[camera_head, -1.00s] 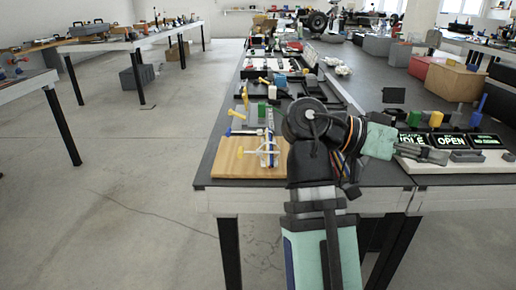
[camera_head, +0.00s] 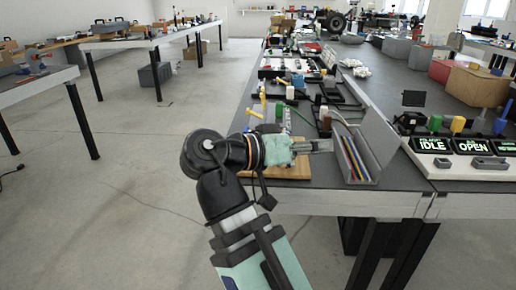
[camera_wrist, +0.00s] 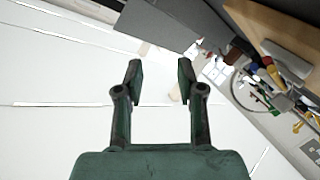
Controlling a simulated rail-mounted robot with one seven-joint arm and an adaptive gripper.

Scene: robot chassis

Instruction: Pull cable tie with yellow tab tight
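The wooden board (camera_head: 292,172) lies at the front left of the bench, largely hidden by my arm in the head view. A yellow tab (camera_head: 255,113) shows just left of a whitish upright part (camera_head: 284,120) behind my wrist. The cable tie's strap and how tight it is cannot be made out. My gripper (camera_head: 328,146) is above the board's right side, pointing right. In the wrist view my gripper (camera_wrist: 160,83) is open, with nothing between its fingers. Small yellow pieces show at the right of that view, too small to identify.
A grey open box (camera_head: 374,145) with coloured strips stands just right of my gripper. Further right is a panel with lit IDLE and OPEN displays (camera_head: 433,144). More fixtures line the bench behind.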

